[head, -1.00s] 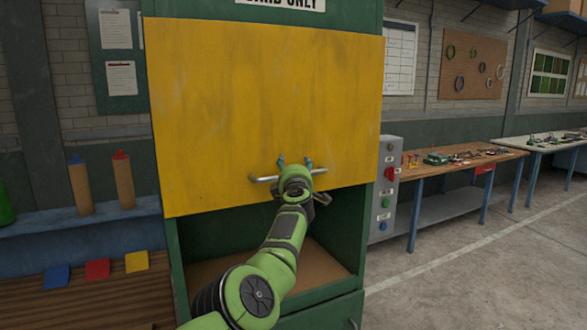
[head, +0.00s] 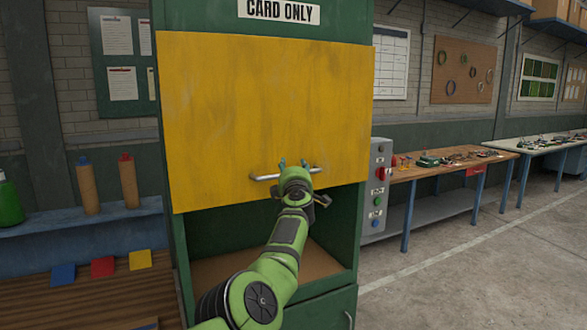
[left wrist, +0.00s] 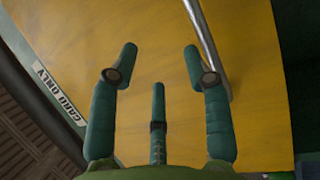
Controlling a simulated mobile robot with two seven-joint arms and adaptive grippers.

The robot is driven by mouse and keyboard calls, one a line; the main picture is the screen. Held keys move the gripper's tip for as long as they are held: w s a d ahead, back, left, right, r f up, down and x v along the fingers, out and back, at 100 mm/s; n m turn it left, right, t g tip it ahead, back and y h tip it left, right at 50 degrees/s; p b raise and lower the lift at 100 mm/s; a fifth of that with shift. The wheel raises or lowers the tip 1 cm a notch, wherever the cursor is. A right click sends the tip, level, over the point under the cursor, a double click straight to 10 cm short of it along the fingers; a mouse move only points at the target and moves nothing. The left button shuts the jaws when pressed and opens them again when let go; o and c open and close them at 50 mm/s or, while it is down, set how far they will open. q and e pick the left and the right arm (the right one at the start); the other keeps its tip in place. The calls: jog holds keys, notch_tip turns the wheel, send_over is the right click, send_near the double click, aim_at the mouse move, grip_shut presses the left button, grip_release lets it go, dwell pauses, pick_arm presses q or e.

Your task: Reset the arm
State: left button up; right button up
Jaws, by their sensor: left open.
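My left gripper (head: 293,164) is at the front of the yellow door panel (head: 265,110), close to its metal bar handle (head: 266,178). In the left wrist view the left gripper's fingers (left wrist: 160,62) are spread apart with nothing between them. The handle (left wrist: 203,40) lies beside the right-hand finger there, outside the gap; whether they touch, I cannot tell. The yellow panel (left wrist: 240,40) fills most of that view. My left arm (head: 262,280) reaches up from the bottom of the head view. My right gripper does not show.
The panel hangs on a green cabinet (head: 170,240) with an open bay (head: 220,270) below it. A grey button box (head: 376,190) is at the cabinet's right. A workbench (head: 440,172) stands further right. A shelf with brown tubes (head: 88,185) is at left. Floor at right is clear.

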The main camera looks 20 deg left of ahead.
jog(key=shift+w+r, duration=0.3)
